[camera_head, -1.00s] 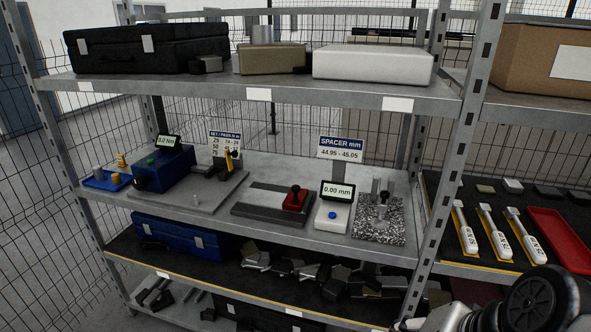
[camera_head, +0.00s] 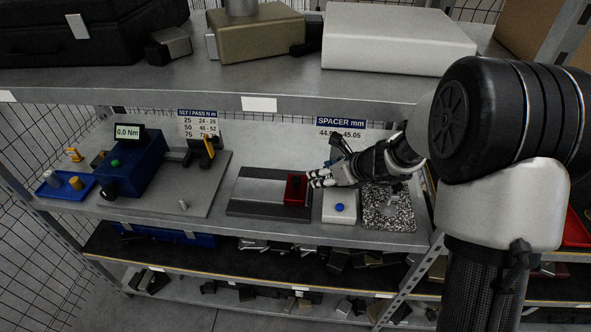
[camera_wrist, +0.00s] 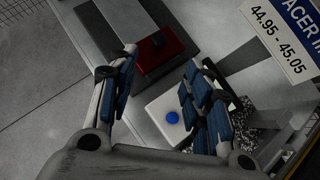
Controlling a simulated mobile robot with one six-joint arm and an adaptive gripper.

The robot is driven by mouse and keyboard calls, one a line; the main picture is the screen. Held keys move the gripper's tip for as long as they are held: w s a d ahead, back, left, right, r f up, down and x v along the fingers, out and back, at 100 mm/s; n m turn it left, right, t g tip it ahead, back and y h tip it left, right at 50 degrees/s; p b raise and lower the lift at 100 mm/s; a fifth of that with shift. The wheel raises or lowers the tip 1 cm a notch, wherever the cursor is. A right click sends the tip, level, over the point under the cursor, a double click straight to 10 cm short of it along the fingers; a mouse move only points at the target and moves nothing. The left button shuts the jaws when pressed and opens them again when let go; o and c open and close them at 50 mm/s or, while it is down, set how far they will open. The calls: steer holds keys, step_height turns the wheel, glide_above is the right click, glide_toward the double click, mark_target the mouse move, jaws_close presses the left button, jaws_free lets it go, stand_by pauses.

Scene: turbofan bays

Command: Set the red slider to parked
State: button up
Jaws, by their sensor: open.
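The red slider (camera_head: 296,188) sits at the right end of its dark grey track plate (camera_head: 262,208) on the middle shelf. A black knob tops it. It also shows in the wrist view (camera_wrist: 158,54), ahead of my fingers. My gripper (camera_head: 318,178) is open and empty, just to the right of the slider and above the shelf. In the wrist view the two blue-padded fingers (camera_wrist: 160,80) stand apart, and the slider is beyond and between their tips, apart from them as far as I can tell. No label for a parked position is readable.
A white box with a blue button (camera_head: 339,207) stands right of the track, partly under my gripper. A speckled plate (camera_head: 388,214) lies further right. A blue torque tester (camera_head: 133,172) and a blue tray (camera_head: 66,186) are at left.

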mark_target(297, 178)
steer(key=b+x, duration=0.1)
steer(key=x, duration=1.5)
steer(key=shift+b, duration=0.3)
steer(key=shift+c, duration=0.5)
jaws_close()
